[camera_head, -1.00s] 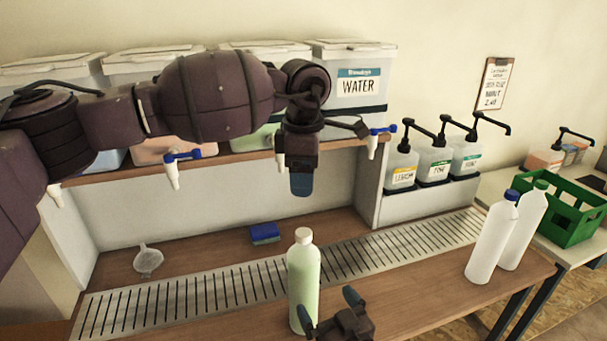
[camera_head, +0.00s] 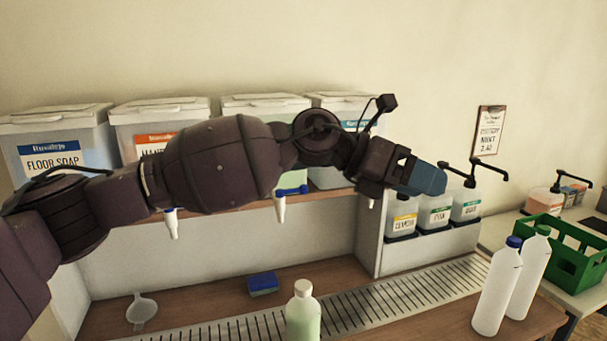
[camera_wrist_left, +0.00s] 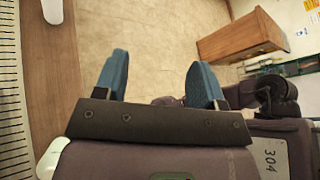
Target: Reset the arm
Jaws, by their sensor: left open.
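My left arm comes in from the left across the head view. My left gripper (camera_head: 421,178) has blue fingers and is raised in front of the pump bottles, pointing right. In the left wrist view the two blue fingers (camera_wrist_left: 158,80) stand apart with nothing between them, over open floor. My right gripper is not in the head view; a dark arm part at the right of the wrist view shows no clear fingers. A pale green bottle with a white cap (camera_head: 303,312) stands at the counter's front, its lower part cut off by the frame.
Several detergent drums (camera_head: 60,140) stand on the shelf behind my arm. Two white bottles (camera_head: 495,287) stand at the counter's right. A green crate (camera_head: 572,262) is on the side table. A blue sponge (camera_head: 263,284) and a funnel (camera_head: 141,310) lie at the back.

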